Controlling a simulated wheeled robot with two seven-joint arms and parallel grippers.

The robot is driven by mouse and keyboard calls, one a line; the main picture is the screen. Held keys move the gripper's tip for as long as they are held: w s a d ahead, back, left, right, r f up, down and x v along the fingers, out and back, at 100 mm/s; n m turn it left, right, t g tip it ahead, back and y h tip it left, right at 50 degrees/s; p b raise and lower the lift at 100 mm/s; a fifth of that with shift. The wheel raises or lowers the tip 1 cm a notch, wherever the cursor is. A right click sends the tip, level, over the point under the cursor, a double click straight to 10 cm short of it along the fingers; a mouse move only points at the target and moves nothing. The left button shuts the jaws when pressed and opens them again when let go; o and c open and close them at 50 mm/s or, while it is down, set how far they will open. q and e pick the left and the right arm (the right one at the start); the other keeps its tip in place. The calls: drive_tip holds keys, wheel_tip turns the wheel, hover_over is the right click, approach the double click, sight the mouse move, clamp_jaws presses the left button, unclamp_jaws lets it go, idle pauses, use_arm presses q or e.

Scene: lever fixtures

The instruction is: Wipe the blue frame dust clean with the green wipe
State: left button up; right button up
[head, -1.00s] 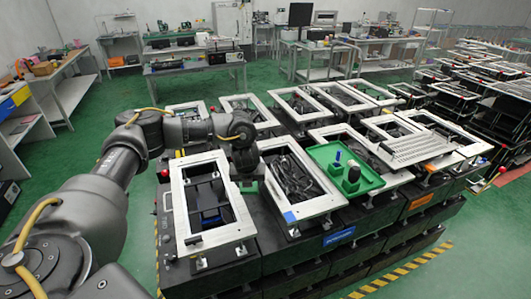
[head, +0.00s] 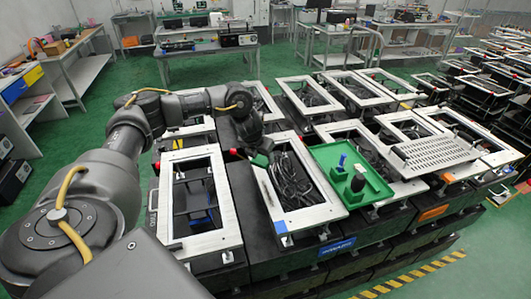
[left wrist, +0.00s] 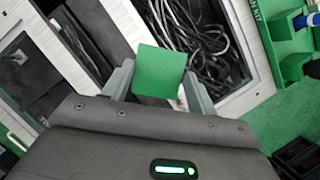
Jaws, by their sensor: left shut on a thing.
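My left gripper (left wrist: 159,70) is shut on the green wipe (left wrist: 160,72), a flat green square between its fingers. In the head view the left gripper (head: 256,150) and a small part of the wipe (head: 260,160) show above the far left part of the middle white frame (head: 305,217). The wipe's contact with the frame cannot be told. A blue patch (head: 281,226), which looks like the frame dust, lies on that frame's near left corner, apart from the gripper. I cannot make out the patch in the left wrist view. My right gripper is not in view.
A green tray (head: 325,160) with a blue piece (head: 341,163) and a dark green piece (head: 357,182) stands right of the middle frame. Black cables (head: 288,180) fill that frame's opening. Another white frame (head: 220,240) stands left. A perforated plate (head: 435,152) lies at right.

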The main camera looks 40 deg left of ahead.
sight(260, 160)
use_arm(q)
drive_tip(key=shift+s+a+f+b, duration=0.15)
drive_tip(key=shift+s+f+b, duration=0.3)
drive_tip(key=shift+f+b, duration=0.15)
drive_tip(key=shift+w+f+b, duration=0.25)
drive_tip(key=shift+f+b, duration=0.1)
drive_tip(key=shift+f, duration=0.3)
drive_tip(key=shift+b+x, duration=0.6)
drive_tip(key=shift+x, duration=0.35)
drive_tip(key=shift+s+r, duration=0.1)
drive_tip(key=shift+s, duration=0.15)
drive_tip(key=shift+r+p, duration=0.15)
drive_tip(key=shift+p, duration=0.25)
drive_tip(key=shift+r+g+p, duration=0.1)
drive_tip(key=shift+g+p, duration=0.7)
drive_tip(key=shift+p, duration=0.05)
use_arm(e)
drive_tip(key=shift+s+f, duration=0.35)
